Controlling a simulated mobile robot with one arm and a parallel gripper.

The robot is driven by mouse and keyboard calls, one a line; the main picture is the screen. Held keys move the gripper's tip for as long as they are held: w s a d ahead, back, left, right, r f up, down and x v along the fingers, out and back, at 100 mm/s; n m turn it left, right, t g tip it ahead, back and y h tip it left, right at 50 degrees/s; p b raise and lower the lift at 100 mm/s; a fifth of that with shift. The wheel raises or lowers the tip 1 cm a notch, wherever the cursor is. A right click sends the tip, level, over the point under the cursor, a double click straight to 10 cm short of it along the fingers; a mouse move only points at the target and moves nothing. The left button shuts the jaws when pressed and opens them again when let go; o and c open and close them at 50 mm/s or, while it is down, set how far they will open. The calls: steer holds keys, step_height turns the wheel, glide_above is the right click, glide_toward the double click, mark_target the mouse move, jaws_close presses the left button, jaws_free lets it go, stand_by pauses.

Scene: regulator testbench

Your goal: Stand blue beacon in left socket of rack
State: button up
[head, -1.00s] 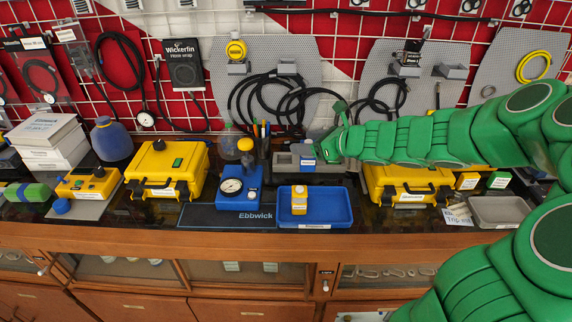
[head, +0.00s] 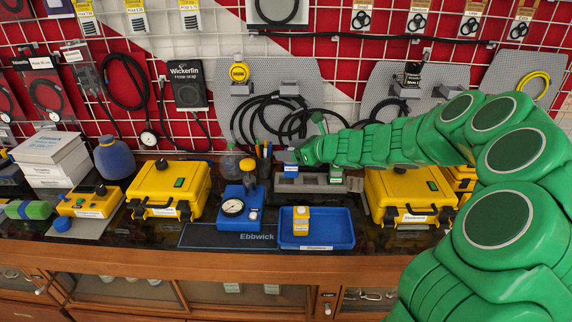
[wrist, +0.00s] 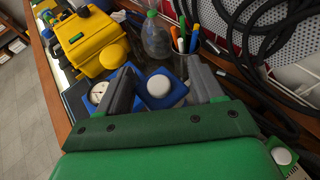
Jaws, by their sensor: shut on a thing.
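The blue beacon (head: 291,168) shows in the head view as a small blue piece with a white label, under my gripper's fingertips. In the wrist view, a blue piece with a round white end (wrist: 166,87) sits between the two grey fingers. My gripper (head: 287,158) is shut on it. The grey rack (head: 318,184) lies at the back of the bench, just behind the blue tray. The beacon is above the rack's left end, and it appears raised clear of it. My arm and the beacon partly cover the rack's sockets, so I cannot tell them apart well.
A pen cup (head: 263,165) and a clear bottle (head: 230,163) are close behind. A blue tray (head: 340,238) holds a yellow block (head: 301,219). Yellow cases (head: 170,190) (head: 410,195) flank the area.

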steer(key=shift+w+a+f, duration=0.3)
steer(key=shift+w+f, duration=0.95)
steer(key=shift+f, duration=0.45)
steer(key=shift+w+a+f, duration=0.25)
steer(key=shift+w+f, duration=1.05)
steer(key=shift+f, duration=0.45)
steer(key=shift+w+a+f, duration=0.3)
steer(key=shift+w+f, duration=0.95)
steer(key=shift+f, duration=0.45)
steer(key=o, duration=1.1)
steer(key=shift+f, duration=0.1)
steer(key=shift+s+d+r, duration=0.15)
steer(key=shift+d+r, duration=0.1)
steer(key=v, duration=1.1)
steer(key=shift+d, duration=0.2)
